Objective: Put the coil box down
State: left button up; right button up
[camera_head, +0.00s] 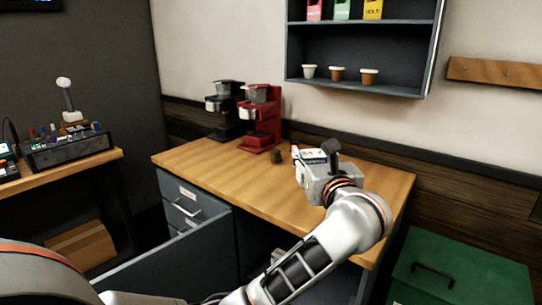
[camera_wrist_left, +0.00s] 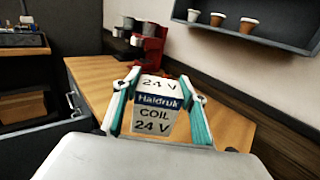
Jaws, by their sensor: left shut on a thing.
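The coil box (camera_wrist_left: 152,115) is white with a blue "Haldruk" band and "COIL 24 V" lettering. My left gripper (camera_wrist_left: 160,88) is shut on it, one teal-padded finger on each side. In the head view my left gripper (camera_head: 304,158) is over the right part of the wooden counter (camera_head: 220,164), and a white part of the box (camera_head: 312,154) shows there. I cannot tell whether the box touches the counter. My right gripper is in neither view.
A red brewer (camera_head: 262,120) and a black brewer (camera_head: 225,108) stand at the counter's back left. A small brown block (camera_head: 277,157) lies near the gripper. A wall shelf (camera_head: 360,50) holds cups. A green chest (camera_head: 455,270) stands at right. The counter's front left is clear.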

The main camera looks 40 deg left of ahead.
pick_arm(q)
jog(key=w+a+r+m+t+h+p, duration=0.2)
jog(key=w+a+r+h+p, duration=0.1)
jog(key=w+p, duration=0.3)
jog(key=w+a+r+m+t+h+p, duration=0.2)
jog(key=w+a+r+m+h+p, duration=0.15)
jog(key=w, duration=0.45)
jog(key=shift+n, duration=0.45)
jog(key=shift+w+d+f+b, duration=0.15)
jog(key=shift+f+b, duration=0.4)
jog(key=shift+f, duration=4.4)
jog(key=shift+w+a+f+b, duration=0.1)
jog(key=shift+f+b, duration=0.45)
jog(key=shift+f, duration=4.35)
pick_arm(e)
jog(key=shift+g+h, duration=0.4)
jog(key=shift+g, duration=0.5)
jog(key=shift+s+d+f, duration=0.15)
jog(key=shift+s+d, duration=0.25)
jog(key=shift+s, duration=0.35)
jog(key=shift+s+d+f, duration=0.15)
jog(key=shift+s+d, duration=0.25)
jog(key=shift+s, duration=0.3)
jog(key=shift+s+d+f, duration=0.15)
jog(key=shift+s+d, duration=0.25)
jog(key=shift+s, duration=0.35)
